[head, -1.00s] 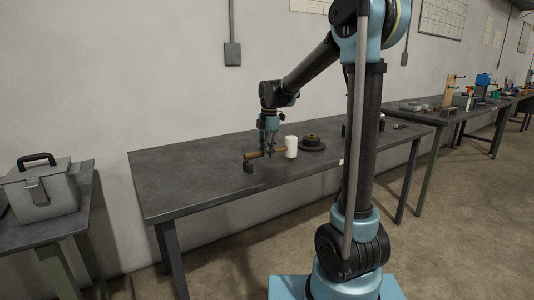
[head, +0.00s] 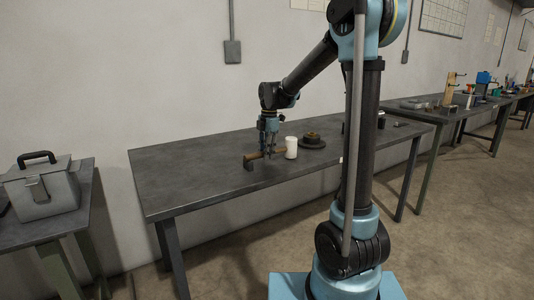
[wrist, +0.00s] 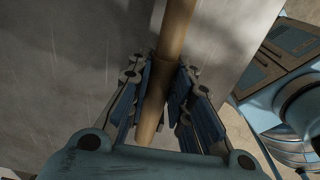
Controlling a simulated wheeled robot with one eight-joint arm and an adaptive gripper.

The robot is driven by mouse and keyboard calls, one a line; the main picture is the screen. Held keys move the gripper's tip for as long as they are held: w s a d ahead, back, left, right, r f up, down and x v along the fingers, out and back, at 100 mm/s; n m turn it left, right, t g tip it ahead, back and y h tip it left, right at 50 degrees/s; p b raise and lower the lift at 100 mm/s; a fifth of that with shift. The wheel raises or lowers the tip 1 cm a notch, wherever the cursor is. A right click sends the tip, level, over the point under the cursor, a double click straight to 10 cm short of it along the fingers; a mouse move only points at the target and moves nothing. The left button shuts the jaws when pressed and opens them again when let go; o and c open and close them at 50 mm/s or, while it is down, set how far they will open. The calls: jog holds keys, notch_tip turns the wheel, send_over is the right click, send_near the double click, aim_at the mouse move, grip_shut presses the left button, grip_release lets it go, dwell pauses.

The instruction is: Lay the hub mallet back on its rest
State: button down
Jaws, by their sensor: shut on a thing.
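My gripper (head: 268,152) points down over the table and is shut on the handle. In the wrist view the handle (wrist: 176,28) runs between the two fingers of my gripper (wrist: 162,85), with pads on both sides of it. The mallet is over the middle of the table, low; whether it touches the surface I cannot tell. I cannot make out its rest for certain.
The table's left part is clear. A grey toolbox (head: 42,190) is on another table at left.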

jog(key=shift+f, duration=0.1)
jog(key=c, duration=1.4)
grip_release()
jog(key=shift+o, duration=0.2)
jog(key=shift+w+d+r, duration=0.1)
jog(key=shift+d+r, duration=0.05)
jog(key=shift+r, duration=1.85)
jog(key=shift+w+d+r, duration=0.1)
jog(key=shift+r, duration=1.85)
jog(key=shift+s, duration=0.1)
